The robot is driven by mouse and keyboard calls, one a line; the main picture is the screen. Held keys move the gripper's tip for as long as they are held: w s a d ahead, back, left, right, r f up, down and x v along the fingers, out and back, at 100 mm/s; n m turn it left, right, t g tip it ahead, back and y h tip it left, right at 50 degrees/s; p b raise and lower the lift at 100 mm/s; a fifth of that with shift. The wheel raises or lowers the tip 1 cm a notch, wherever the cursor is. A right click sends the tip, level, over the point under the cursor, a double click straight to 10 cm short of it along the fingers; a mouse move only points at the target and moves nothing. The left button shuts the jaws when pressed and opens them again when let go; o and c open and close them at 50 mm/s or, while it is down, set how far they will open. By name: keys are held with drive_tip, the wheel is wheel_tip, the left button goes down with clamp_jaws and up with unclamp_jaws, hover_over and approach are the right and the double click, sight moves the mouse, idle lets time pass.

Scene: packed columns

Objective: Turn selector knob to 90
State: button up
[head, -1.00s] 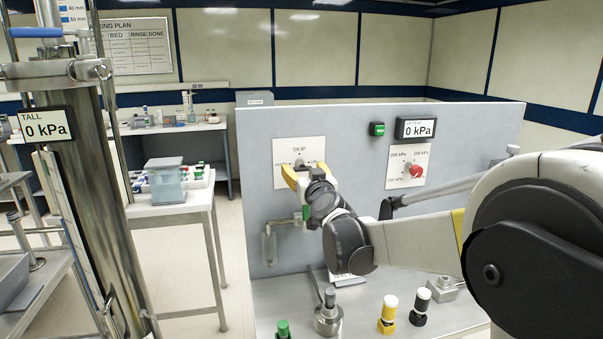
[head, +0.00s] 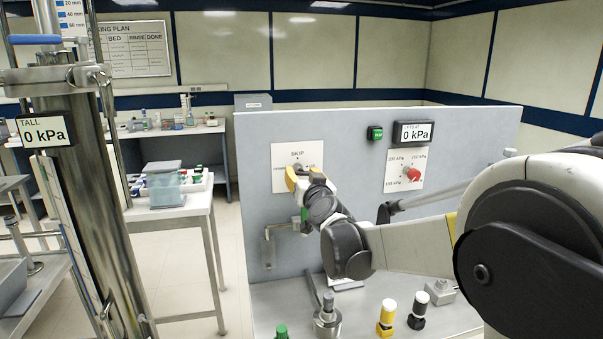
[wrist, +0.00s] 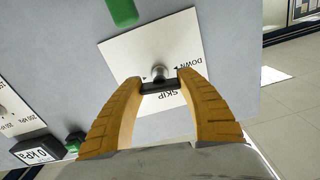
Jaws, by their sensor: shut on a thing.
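The selector knob (wrist: 159,72) is a small grey metal post with a dark crossbar, on a white plate (wrist: 120,52) marked SKIP and DOWN in the wrist view. In the head view the plate (head: 280,150) is on the left part of the grey upright panel; the knob is mostly hidden behind my fingers there. My gripper (wrist: 159,84) has two yellow ribbed fingers, one at each end of the crossbar, closed on it. In the head view my gripper (head: 302,178) is at the plate's lower right. The whole dial scale cannot be read.
A red knob (head: 412,174) on a kPa plate, a green button (head: 375,133) and a 0 kPa display (head: 413,133) are on the panel's right. A green-handled valve (head: 304,222) sits below my gripper. Black and yellow bottles (head: 386,318) stand on the bench. A steel column (head: 85,200) is at left.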

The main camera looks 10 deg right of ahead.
drive_tip(key=m+p, duration=0.1)
drive_tip(key=m, duration=0.3)
drive_tip(key=m+p, duration=0.1)
drive_tip(key=m, duration=0.7)
drive_tip(key=shift+m+p, duration=0.3)
drive_tip(key=shift+m, duration=1.9)
drive_tip(key=o, duration=1.2)
